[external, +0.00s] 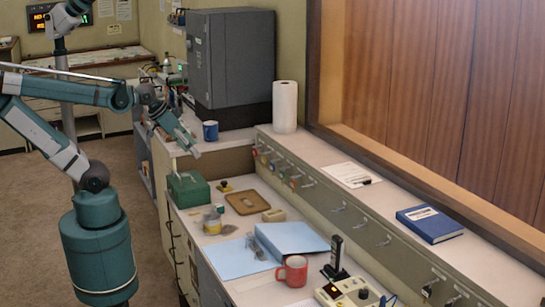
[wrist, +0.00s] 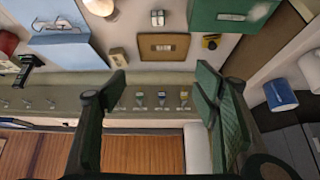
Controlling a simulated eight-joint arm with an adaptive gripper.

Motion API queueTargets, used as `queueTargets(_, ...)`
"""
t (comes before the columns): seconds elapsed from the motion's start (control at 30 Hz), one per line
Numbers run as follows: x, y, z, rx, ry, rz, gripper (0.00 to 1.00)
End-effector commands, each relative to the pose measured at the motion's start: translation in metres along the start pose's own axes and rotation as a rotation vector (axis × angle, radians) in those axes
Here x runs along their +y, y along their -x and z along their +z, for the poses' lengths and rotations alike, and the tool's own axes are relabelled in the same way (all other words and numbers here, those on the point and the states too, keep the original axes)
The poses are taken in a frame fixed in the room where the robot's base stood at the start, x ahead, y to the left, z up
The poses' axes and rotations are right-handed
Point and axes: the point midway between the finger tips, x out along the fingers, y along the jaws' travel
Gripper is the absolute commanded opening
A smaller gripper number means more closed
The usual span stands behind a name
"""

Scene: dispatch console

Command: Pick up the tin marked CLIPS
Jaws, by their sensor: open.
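I cannot read the word CLIPS in either view. A squat yellowish tin or jar (external: 212,222) stands on the desk near its front edge in the external view. A small pale container (external: 219,208) is just behind it; a small silvery container shows at the top of the wrist view (wrist: 157,18). Which of these is the CLIPS tin I cannot tell. My gripper (external: 191,145) is above the far left end of the desk, well up and apart from these containers. In the wrist view its fingers (wrist: 160,88) are wide apart with nothing between them.
A green box (external: 188,188), brown tray (external: 240,208), beige block (external: 273,214), blue folders (external: 240,262) and red mug (external: 293,271) crowd the desk. The raised shelf behind holds a paper roll (external: 285,107) and blue book (external: 430,224). A blue mug (external: 210,131) stands near the grey cabinet (external: 230,57).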

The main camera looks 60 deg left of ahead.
Motion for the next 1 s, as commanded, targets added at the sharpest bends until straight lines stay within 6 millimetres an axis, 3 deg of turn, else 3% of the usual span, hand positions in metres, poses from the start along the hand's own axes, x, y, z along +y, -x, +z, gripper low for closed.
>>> queueTargets(0.47,0.028,-0.032,-0.001,-0.113,-0.252,0.048,0.6)
queueTargets(1.0,0.07,-0.079,0.013,-0.263,-0.617,0.144,0.6)
